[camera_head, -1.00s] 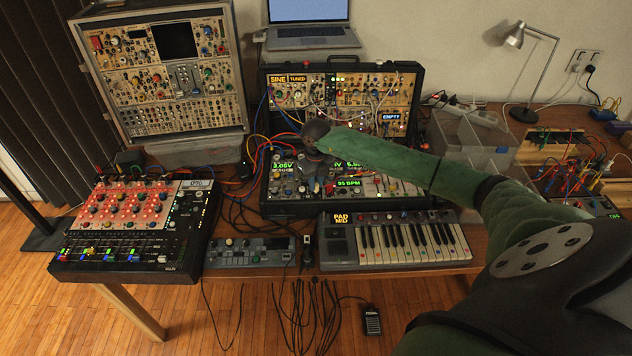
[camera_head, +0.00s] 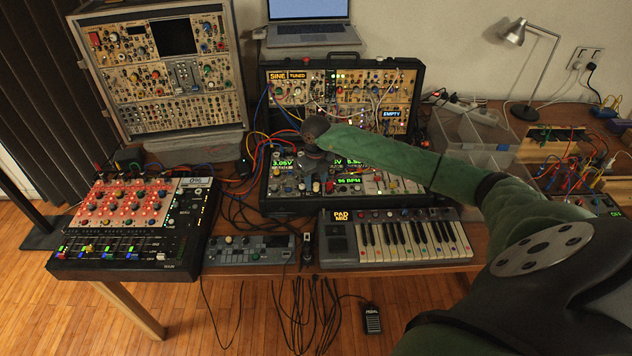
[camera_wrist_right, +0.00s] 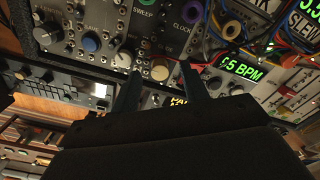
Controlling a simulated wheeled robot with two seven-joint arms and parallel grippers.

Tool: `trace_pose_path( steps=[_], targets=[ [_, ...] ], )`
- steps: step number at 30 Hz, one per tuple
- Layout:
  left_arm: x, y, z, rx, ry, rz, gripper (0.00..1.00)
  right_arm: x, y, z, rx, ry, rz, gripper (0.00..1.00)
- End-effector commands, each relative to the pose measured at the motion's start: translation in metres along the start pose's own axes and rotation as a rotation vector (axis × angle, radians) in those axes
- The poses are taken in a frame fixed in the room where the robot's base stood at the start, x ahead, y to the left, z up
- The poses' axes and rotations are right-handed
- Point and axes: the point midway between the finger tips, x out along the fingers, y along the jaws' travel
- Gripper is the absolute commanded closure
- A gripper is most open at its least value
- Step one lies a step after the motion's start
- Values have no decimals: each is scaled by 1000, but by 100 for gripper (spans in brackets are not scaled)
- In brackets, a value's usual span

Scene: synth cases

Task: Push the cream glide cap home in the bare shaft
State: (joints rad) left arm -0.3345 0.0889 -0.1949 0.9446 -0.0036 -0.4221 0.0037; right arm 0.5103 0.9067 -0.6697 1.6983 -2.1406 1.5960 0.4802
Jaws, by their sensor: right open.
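My right gripper (camera_head: 317,186) reaches down over the lower panel of the black synth case (camera_head: 292,205). In the right wrist view its two dark fingers (camera_wrist_right: 161,82) stand apart with nothing held between them. A small pale cap (camera_wrist_right: 160,70) sits on the panel just beyond the gap between the fingertips; it looks cream or grey, and I cannot tell whether it is the glide cap or how deep it sits. Another pale round cap (camera_wrist_right: 123,58) is to its left. I cannot make out a bare shaft. My left gripper is not in view.
A blue knob (camera_wrist_right: 90,43) and a purple knob (camera_wrist_right: 188,12) are near the fingers. Patch cables (camera_head: 285,120) hang around the case's left side. A keyboard (camera_head: 395,238) lies in front, a clear plastic box (camera_head: 470,140) to the right, a mixer (camera_head: 135,225) to the left.

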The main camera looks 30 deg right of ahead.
Motion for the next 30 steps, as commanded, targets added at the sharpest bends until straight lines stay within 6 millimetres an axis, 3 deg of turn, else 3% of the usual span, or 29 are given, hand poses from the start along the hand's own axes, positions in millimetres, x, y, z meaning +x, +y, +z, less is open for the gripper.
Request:
trace_pose_path(
  steps=[6, 15, 30],
  targets=[
    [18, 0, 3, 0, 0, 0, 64, -30, 0, 1, -1, -3, -1, 55],
    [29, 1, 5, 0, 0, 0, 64, -65, 0, 0, -2, 0, 0, 55],
    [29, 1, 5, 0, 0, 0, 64, -70, 0, 0, -1, 0, 0, 55]
  ],
)
